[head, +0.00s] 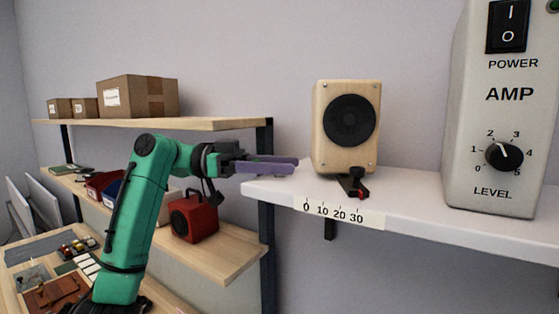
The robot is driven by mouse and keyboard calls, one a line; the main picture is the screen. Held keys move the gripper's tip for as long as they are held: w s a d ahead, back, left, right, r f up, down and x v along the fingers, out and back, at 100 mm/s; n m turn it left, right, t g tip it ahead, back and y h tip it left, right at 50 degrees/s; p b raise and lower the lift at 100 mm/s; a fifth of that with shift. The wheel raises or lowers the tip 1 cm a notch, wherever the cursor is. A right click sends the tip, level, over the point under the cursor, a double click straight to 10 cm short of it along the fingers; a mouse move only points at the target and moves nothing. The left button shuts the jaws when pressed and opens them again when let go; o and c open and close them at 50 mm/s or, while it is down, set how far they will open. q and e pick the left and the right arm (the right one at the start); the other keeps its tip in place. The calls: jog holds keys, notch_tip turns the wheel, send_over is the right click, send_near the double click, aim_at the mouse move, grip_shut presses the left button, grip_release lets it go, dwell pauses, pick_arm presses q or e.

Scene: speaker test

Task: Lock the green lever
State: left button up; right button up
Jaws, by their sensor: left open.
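I cannot make out a green lever in the head view. A small black mount (350,186) with a red end piece (363,194) sits on the white shelf (415,200), at the foot of a wooden speaker (326,143). My left gripper (293,166) reaches in from the left with purple fingers. It is open and empty at the left end of the white shelf, left of the speaker and apart from the mount. My right gripper is out of view.
A grey amplifier (470,130) with a knob and power switch stands at the right. A scale strip (335,213) runs along the shelf's front edge. Wooden shelves (225,124) at the left hold cardboard boxes (137,97) and a red speaker-like box (196,216).

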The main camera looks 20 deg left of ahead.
pick_arm(q)
jog(key=shift+s+a, duration=0.2)
jog(key=shift+s, duration=0.05)
jog(key=shift+s+a, duration=0.1)
jog(key=shift+a, duration=0.25)
jog(key=c, duration=0.3)
jog(key=shift+a, duration=0.25)
grip_shut()
jog(key=shift+w, duration=0.2)
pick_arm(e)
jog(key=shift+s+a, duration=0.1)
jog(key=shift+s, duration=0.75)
pick_arm(q)
jog(key=shift+f, duration=0.1)
